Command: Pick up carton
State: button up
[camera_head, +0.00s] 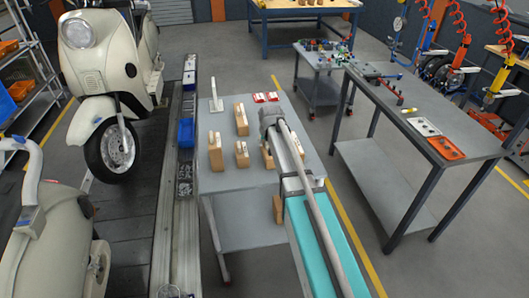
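Several tan, box-like blocks with pale pieces on or against them stand on a grey table in the middle. One tan block (241,118) is toward the back, one (215,154) is at the left, and another (241,155) is near the middle. Another tan block (278,209) shows by the table's front right edge, partly covered by my arm. I cannot tell which of these is the carton. My arm reaches up from the lower right over the table's right side. No gripper fingers show.
The grey table (235,205) also holds small red-and-white items (266,97) and a white upright piece (216,92). A conveyor rail with a blue bin (186,132) runs along its left. Cream scooters (104,75) stand further left. A steel workbench (425,120) stands right.

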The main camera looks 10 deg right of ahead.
grip_shut()
jog(key=shift+r, duration=0.25)
notch_tip(320, 180, up, 2)
jog(key=p, duration=0.2)
jog(key=shift+r+p, duration=0.1)
jog(key=shift+p, duration=0.25)
jog(key=s+d+r+p, duration=0.8)
jog(key=d+r+p, duration=0.2)
jog(key=d, duration=0.1)
jog(key=shift+d+r, duration=0.15)
dwell(0.5)
jog(key=shift+s, duration=0.1)
